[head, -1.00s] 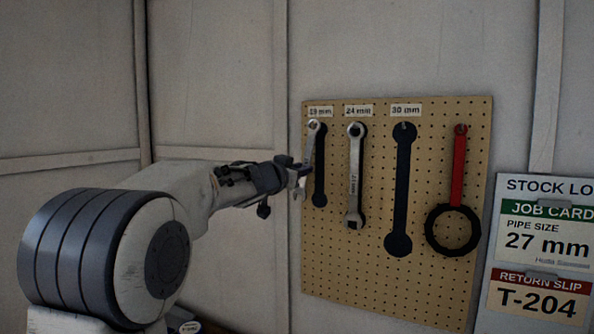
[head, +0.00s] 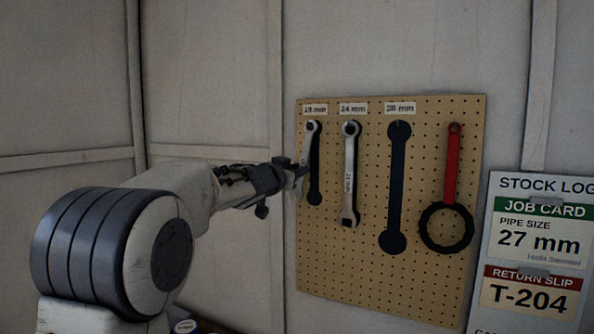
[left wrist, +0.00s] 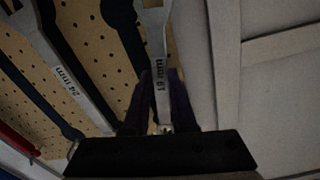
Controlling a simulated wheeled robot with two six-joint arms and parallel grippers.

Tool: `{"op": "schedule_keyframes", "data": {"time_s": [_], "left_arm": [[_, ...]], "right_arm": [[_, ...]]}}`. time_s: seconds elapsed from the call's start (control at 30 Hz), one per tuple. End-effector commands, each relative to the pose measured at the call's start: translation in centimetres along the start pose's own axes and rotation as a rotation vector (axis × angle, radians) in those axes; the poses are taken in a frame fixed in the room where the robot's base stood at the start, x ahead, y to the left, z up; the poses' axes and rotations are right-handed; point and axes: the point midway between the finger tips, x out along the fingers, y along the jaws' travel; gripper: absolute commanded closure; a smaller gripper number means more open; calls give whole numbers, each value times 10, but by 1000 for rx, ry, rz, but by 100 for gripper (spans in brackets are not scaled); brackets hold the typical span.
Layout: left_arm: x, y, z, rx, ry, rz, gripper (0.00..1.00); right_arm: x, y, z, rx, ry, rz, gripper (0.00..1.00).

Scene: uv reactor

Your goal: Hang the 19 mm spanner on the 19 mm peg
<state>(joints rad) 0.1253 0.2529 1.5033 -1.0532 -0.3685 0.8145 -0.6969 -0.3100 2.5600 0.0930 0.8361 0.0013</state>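The 19 mm spanner (head: 307,146) is a silver wrench at the left of the pegboard. Its upper ring end is at the peg under the 19 mm label (head: 315,109), in front of the top of a dark spanner outline (head: 316,185). It tilts, its lower part left of the outline. I cannot tell whether the ring is around the peg. My left gripper (head: 299,171) is shut on its shaft, partly hiding it. In the left wrist view, the spanner (left wrist: 157,60), marked 19 mm, lies between the dark fingers (left wrist: 160,92). My right gripper is not in view.
The pegboard (head: 365,265) also holds a silver 24 mm spanner (head: 349,180), to the right of the 19 mm place. A red-handled ring tool (head: 451,165) hangs farther right. A sign board (head: 535,240) stands beside the pegboard.

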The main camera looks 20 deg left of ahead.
Motion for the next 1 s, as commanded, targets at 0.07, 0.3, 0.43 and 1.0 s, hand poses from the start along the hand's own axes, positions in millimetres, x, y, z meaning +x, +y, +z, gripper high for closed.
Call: {"op": "schedule_keyframes", "data": {"time_s": [0.07, 0.3, 0.43, 1.0], "left_arm": [[0, 0, -1, 0, 2, 0, 48], [0, 0, -1, 0, 1, 0, 40], [-1, 0, 0, 0, -1, -1, 40], [-91, -1, 0, 0, 3, -2, 40]], "right_arm": [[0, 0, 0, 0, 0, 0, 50], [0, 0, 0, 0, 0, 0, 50], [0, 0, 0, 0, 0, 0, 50], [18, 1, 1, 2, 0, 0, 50]]}}
